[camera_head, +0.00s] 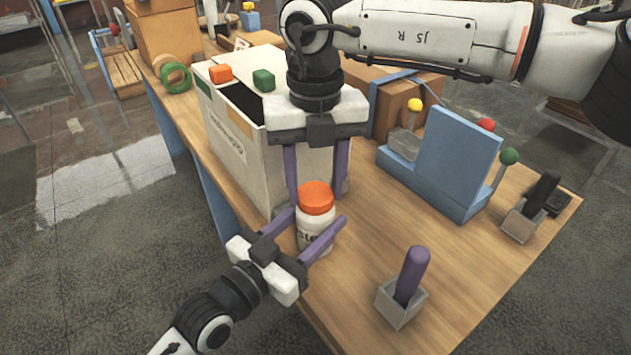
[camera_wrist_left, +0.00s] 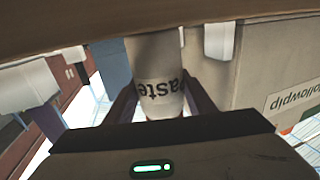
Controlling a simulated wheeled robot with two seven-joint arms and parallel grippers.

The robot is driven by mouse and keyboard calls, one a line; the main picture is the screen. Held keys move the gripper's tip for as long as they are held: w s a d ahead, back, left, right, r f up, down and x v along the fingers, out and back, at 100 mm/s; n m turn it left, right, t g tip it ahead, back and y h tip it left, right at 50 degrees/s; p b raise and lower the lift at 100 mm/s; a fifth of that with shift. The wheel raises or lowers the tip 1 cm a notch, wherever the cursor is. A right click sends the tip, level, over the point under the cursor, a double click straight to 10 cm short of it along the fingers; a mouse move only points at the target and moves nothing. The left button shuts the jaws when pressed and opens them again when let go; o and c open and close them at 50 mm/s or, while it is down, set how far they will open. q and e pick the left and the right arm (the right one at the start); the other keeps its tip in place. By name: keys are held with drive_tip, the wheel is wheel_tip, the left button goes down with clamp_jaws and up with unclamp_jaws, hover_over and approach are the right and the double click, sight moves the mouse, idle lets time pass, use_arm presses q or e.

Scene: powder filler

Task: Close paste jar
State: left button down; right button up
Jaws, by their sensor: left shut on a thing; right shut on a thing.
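The paste jar (camera_head: 313,235) is white with dark lettering and stands upright near the left edge of the wooden table, beside the white box. The orange lid (camera_head: 316,196) is at the top of the jar; I see no gap, but cannot tell how tight it is. My left gripper (camera_head: 317,222) comes from the front left and is shut around the jar body. In the left wrist view the jar (camera_wrist_left: 157,70) shows between its fingers, its upper end out of sight. My right gripper (camera_head: 314,192) points down from above, its purple fingers shut on the lid.
The white box (camera_head: 225,135) stands close behind the jar, with orange and green blocks (camera_head: 264,80) on its rim. A blue stand (camera_head: 450,160) with ball-topped sticks is at the right. A grey holder (camera_head: 399,303) with a purple handle stands in front. The table between is clear.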

drive_tip(key=o, duration=1.2)
drive_tip(key=shift+r, duration=0.1)
wheel_tip(320, 180, up, 12)
drive_tip(key=shift+f, duration=0.1)
use_arm(q)
drive_tip(key=c, duration=0.7)
unclamp_jaws()
drive_tip(key=shift+c, duration=0.2)
drive_tip(key=v, duration=1)
drive_tip(key=shift+s, duration=0.1)
